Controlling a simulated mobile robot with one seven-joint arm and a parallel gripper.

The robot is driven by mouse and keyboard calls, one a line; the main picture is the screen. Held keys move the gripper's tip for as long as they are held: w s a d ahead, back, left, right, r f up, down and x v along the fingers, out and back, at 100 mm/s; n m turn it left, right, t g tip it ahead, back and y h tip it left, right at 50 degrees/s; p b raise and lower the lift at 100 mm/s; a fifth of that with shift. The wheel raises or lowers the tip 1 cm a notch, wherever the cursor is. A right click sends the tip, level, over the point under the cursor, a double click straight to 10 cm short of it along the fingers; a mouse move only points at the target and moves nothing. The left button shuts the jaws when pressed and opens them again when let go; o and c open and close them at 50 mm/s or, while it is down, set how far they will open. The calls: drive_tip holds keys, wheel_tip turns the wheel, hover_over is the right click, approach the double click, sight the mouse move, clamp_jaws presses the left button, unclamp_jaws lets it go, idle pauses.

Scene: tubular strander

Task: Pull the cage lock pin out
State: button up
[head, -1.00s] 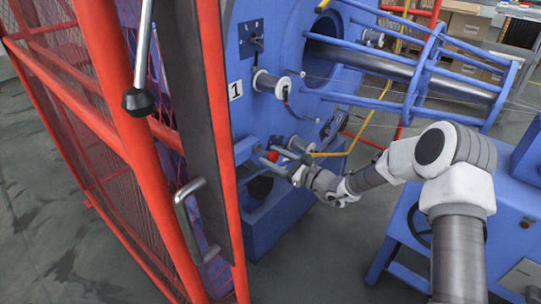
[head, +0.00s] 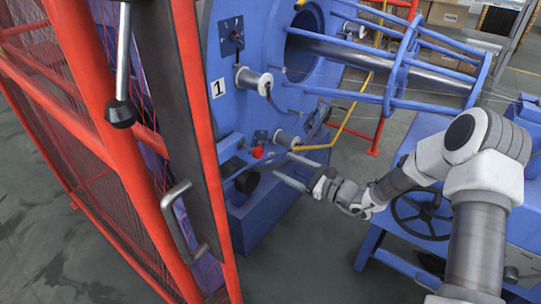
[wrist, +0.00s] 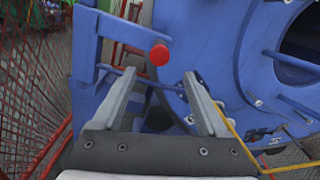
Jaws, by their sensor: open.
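The cage lock pin shows as a red round knob (head: 257,152) at the blue bracket low on the machine's round blue face. In the wrist view the red knob (wrist: 160,54) is just beyond and between the fingertips, with nothing gripped. Its shaft is mostly hidden. My gripper (head: 282,165) is open and empty, to the right of the knob and apart from it. Both fingers (wrist: 160,75) show spread in the wrist view. I cannot tell how deep the pin sits.
A red mesh guard door with a metal handle (head: 182,222) stands close at the left. A white bobbin (head: 254,80) and a yellow bar (head: 312,147) are near the blue face. A blue cage of rods (head: 400,75) is above right. Grey floor is open below.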

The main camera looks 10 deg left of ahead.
drive_tip(key=v, duration=0.6)
drive_tip(key=shift+p, duration=0.35)
drive_tip(key=shift+d, duration=0.15)
drive_tip(key=s+d+r+n+g+h, duration=0.1)
drive_tip(key=s+r+n+g+h, duration=0.6)
drive_tip(key=s+r+n, duration=0.55)
drive_tip(key=s+d+r+n+t+h, duration=0.3)
drive_tip(key=s+d+r+n+h, duration=0.15)
drive_tip(key=s+d, duration=0.4)
drive_tip(key=s+d+r+n+t+h, duration=0.3)
drive_tip(key=s+d+r+h, duration=0.15)
drive_tip(key=s+d, duration=0.35)
wheel_tip(320, 180, up, 15)
drive_tip(key=d+p, duration=0.1)
drive_tip(key=p, duration=1.4)
drive_tip(key=shift+w+f+h, duration=0.25)
drive_tip(key=shift+h, duration=0.05)
